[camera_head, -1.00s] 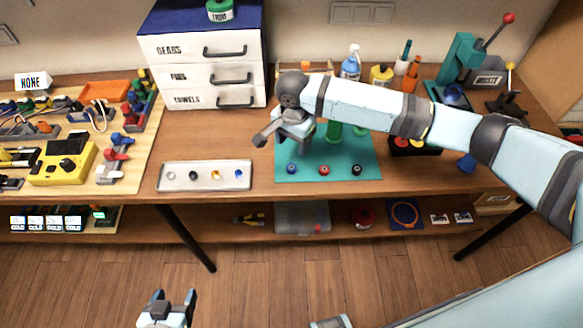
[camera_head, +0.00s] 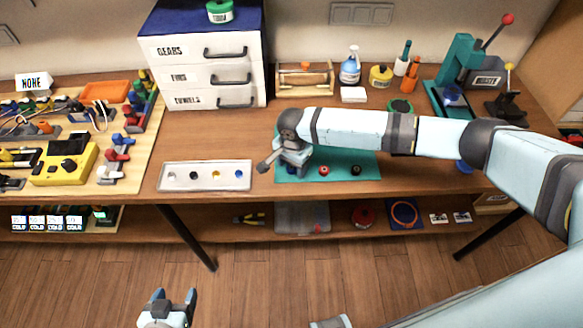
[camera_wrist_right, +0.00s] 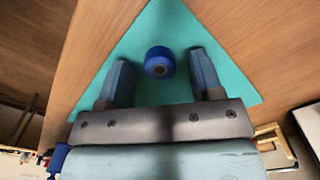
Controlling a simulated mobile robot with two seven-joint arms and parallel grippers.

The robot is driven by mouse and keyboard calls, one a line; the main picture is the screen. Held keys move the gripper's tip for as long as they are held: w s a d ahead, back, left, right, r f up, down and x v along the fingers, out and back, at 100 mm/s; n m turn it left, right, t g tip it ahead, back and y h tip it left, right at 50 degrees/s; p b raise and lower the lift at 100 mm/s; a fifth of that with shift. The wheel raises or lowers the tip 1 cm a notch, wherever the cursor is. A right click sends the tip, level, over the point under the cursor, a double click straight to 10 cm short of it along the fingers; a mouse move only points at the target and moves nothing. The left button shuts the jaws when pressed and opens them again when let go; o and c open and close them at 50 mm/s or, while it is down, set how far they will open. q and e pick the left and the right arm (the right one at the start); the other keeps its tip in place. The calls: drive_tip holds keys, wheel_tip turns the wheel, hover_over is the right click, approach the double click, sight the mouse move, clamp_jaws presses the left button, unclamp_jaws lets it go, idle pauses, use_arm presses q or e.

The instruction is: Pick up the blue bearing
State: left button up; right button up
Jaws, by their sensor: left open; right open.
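The blue bearing (camera_wrist_right: 160,62) is a small round ring with a dark centre, lying on the teal mat (camera_wrist_right: 222,72). In the right wrist view it sits between the tips of my right gripper (camera_wrist_right: 160,80), with a gap to each finger. My right gripper is open and empty. My left gripper (camera_head: 172,296) is open and empty, over the floor in front of the bench.
A pale tray (camera_head: 205,186) with small parts lies left of the mat. A white drawer cabinet (camera_head: 204,75) stands behind. Bare wood lies between tray and cabinet.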

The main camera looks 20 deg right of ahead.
drive_tip(key=c, duration=1)
drive_tip(key=shift+r, duration=0.1)
